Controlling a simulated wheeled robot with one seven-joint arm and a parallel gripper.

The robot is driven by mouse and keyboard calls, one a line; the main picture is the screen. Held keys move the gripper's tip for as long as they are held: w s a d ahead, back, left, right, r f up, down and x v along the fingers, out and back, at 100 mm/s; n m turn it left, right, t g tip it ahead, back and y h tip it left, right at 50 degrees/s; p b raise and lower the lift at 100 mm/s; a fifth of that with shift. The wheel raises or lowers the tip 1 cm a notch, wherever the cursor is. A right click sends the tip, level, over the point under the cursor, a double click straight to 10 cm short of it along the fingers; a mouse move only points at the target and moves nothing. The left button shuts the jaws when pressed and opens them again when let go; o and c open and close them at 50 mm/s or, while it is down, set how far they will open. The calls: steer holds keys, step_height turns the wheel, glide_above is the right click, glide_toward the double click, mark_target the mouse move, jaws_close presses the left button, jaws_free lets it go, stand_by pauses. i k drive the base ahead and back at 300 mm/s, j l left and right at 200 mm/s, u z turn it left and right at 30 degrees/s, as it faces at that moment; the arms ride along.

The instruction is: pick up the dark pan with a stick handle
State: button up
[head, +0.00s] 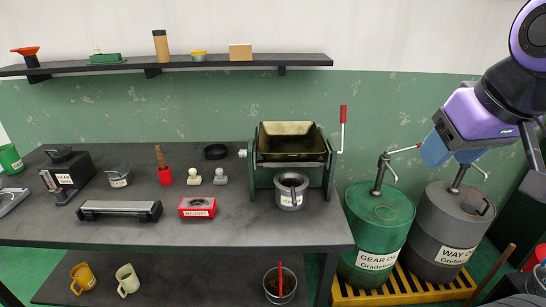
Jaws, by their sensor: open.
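I cannot tell for sure which thing is the dark pan with a stick handle. A brown stick (495,266) slants up from the floor at the lower right; its lower end leaves the picture. A shallow round black dish (215,151) lies at the back of the bench, with no stick visible on it. My gripper (451,155) is open and empty at the upper right, in front of the drums and well above the stick. Its bluish fingers point down.
A green drum (375,225) and a grey drum (440,235) with pumps stand on a yellow pallet (400,291) below my gripper. The dark bench (110,229) holds a hand-cranked machine (290,145), a grey pot (291,201) and a red box (197,208). A shelf (220,62) hangs above.

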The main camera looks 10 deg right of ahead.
mark_target(292, 181)
steer(key=i+l+u, duration=0.15)
steer(key=i+u, duration=0.15)
steer(key=u, duration=0.15)
steer(key=i+l+u, duration=0.25)
steer(key=u, duration=0.15)
